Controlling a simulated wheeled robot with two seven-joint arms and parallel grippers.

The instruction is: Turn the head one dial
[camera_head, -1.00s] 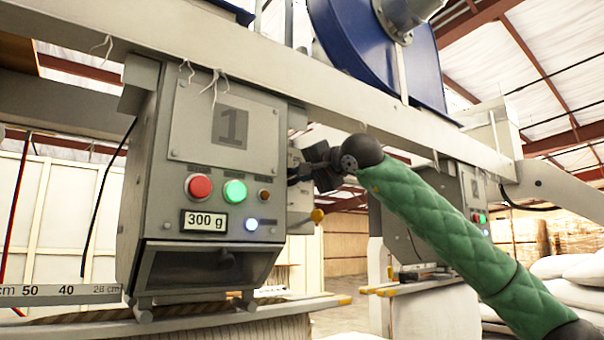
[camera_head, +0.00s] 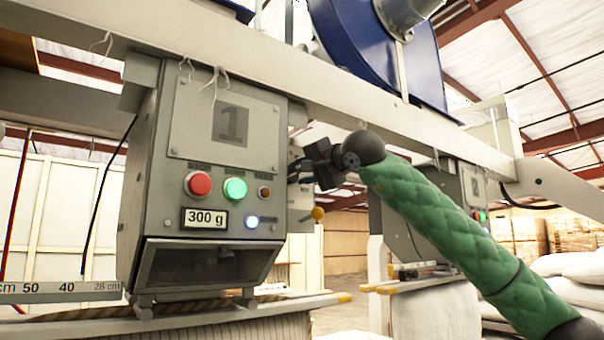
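The head one box (camera_head: 160,190) is a grey metal cabinet marked 1, left of centre. Its front has a red button (camera_head: 198,184), a lit green button (camera_head: 235,190), a small brown knob (camera_head: 265,192), a lit white-blue lamp (camera_head: 252,222) and a display (camera_head: 205,218) reading 300 g. A yellow ball-ended lever (camera_head: 318,213) sticks out at its right side. My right gripper (camera_head: 298,175) is at the box's right side, pointing left. Its dark fingers are small here, and I cannot tell their opening or whether they touch anything. No dial is clearly visible. My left gripper is not in view.
A white beam (camera_head: 300,85) crosses above the box. A second grey head (camera_head: 470,195) stands behind my green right arm. A ruler strip (camera_head: 60,290) is at the lower left. White sacks (camera_head: 575,270) lie at the right.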

